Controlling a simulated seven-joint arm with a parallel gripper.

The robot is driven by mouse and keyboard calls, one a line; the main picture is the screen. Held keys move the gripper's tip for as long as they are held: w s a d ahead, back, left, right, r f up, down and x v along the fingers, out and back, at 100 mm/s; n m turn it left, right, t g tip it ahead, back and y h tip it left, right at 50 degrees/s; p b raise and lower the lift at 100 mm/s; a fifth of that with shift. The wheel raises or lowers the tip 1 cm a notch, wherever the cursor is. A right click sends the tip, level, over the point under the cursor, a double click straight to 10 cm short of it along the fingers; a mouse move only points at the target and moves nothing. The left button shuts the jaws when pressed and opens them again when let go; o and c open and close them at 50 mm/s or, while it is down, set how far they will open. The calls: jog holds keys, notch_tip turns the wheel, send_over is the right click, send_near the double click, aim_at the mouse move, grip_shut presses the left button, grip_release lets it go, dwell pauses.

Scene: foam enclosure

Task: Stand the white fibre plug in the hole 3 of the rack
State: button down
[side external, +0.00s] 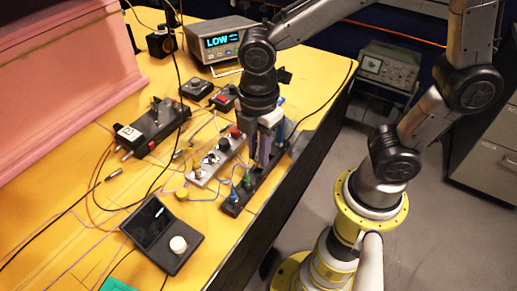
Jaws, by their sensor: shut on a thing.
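The rack (262,178) is a narrow black bar near the table's right edge in the side external view. A green plug (247,180) and a blue plug (234,194) stand in its near end. My gripper (264,158) points down at the farther part of the rack, with its fingers close above or at the bar. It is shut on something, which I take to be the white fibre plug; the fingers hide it. I cannot tell which hole it is over, or whether it touches the rack.
A grey panel with knobs (214,160) lies just left of the rack. A dark block labelled B (152,128), loose cables and a black device with a white knob (163,234) lie farther left. A meter reading LOW (221,46) stands behind. The pink foam wall (65,85) bounds the left.

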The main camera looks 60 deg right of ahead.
jog(key=shift+f, duration=1.25)
dwell(0.3)
jog(key=c, duration=0.7)
grip_release()
notch_tip(320, 180, up, 14)
jog(key=shift+f, duration=0.1)
